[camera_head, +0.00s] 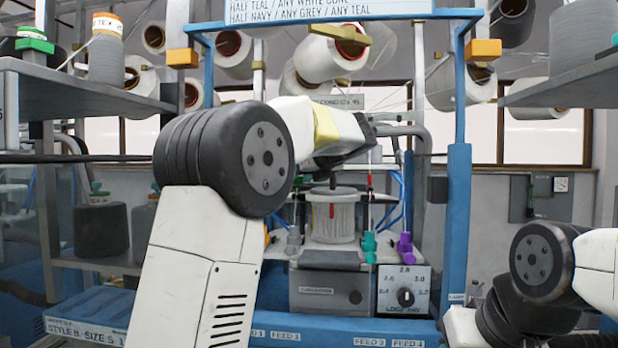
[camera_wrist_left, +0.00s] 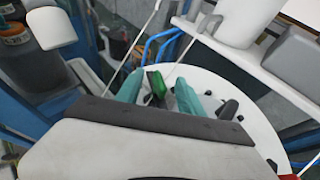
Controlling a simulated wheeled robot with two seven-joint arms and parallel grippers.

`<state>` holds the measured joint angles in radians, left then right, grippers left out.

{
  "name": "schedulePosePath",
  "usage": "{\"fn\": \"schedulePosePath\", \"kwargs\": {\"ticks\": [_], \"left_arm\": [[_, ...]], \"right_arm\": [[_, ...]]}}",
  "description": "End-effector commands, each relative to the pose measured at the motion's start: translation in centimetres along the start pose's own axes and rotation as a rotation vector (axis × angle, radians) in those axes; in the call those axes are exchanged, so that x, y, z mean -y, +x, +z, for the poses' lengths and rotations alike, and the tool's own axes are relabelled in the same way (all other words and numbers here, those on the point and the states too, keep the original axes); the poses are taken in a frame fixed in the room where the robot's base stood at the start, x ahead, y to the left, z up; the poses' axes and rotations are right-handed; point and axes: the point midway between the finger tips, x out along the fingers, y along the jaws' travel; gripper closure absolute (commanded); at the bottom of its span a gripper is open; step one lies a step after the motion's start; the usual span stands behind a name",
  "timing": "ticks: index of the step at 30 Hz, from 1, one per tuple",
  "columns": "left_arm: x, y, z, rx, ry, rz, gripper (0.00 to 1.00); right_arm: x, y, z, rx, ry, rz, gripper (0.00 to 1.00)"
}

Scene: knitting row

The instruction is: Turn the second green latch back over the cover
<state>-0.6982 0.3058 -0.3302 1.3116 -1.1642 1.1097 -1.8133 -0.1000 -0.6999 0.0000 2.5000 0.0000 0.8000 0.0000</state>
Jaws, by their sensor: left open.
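In the left wrist view my left gripper (camera_wrist_left: 157,80) is open, with its two teal fingers pointing away from the camera. A small green piece (camera_wrist_left: 154,88), which looks like the green latch, shows between the fingers; I cannot tell whether they touch it. A pale round plate (camera_wrist_left: 225,88) with dark pegs along its edge lies below and to the right; I cannot tell whether it is the cover. In the head view my left arm hides most of the gripper (camera_head: 345,148), which is above the white knitting cylinder (camera_head: 341,222). My right gripper is out of view.
Teal (camera_head: 369,246) and purple (camera_head: 404,246) feed pieces stand right of the cylinder. A dial panel (camera_head: 404,291) is at the front. Blue posts (camera_head: 457,220) frame the machine, and yarn cones (camera_head: 330,55) hang above. Thin yarns and rods run close to my left gripper.

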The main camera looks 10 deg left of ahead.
Motion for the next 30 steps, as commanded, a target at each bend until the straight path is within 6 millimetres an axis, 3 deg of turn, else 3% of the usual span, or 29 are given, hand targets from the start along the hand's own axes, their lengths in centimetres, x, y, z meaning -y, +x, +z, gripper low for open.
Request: {"fn": "schedulePosePath", "kwargs": {"ticks": [2, 9, 30], "left_arm": [[0.0, -0.01, 0.0, 0.0, 0.0, 0.0, 0.55], [0.01, -0.03, 0.01, 0.0, 0.0, 0.0, 1.0], [0.04, -0.05, 0.01, 0.0, 0.0, -0.001, 1.0]], "right_arm": [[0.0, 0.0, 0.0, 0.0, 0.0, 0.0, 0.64], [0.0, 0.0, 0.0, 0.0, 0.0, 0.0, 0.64], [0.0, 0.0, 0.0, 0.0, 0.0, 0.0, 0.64]]}}
